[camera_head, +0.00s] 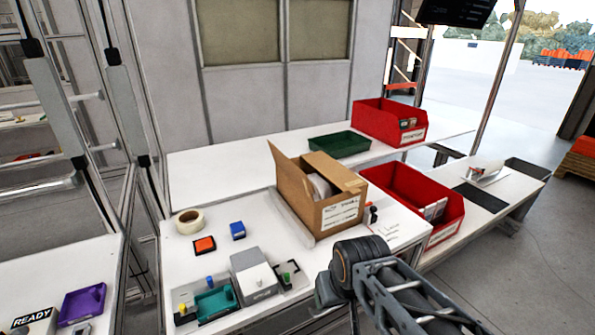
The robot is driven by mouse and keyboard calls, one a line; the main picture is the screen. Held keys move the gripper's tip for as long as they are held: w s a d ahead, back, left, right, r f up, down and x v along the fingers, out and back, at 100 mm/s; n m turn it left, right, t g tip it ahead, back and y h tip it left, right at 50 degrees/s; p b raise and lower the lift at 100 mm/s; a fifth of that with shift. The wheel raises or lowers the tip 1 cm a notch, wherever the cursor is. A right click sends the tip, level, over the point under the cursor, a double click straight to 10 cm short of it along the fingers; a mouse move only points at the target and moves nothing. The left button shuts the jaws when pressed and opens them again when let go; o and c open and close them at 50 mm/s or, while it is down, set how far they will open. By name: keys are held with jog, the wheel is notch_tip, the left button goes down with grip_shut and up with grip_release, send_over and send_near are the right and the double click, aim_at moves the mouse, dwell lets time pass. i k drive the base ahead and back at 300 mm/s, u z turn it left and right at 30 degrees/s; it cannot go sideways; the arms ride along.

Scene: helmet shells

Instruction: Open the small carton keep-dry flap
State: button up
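A brown cardboard carton (318,219) stands on the white workbench, its front label (340,212) too small to read for certain. Its left flap (289,176) stands up and leans outward. A tan panel with a tape-like strip (337,171) lies over the right part of the top; I cannot tell which flap is the keep-dry one. Pale rounded contents (319,186) show in the opening. My dark arm is in the lower right, in front of and below the carton, apart from it in the picture. No gripper fingers can be made out.
A red bin (447,232) stands close to the carton's right. Another red bin (366,121) and a green tray (340,144) are behind. A tape roll (189,221), orange block (204,245), blue block (238,230) and grey box (254,280) are left of the carton. The back-left bench is clear.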

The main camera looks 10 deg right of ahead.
aim_at(345, 180)
jog(key=k, duration=0.5)
jog(key=z, duration=1.4)
jog(key=i, duration=0.9)
jog(key=u, duration=1.7)
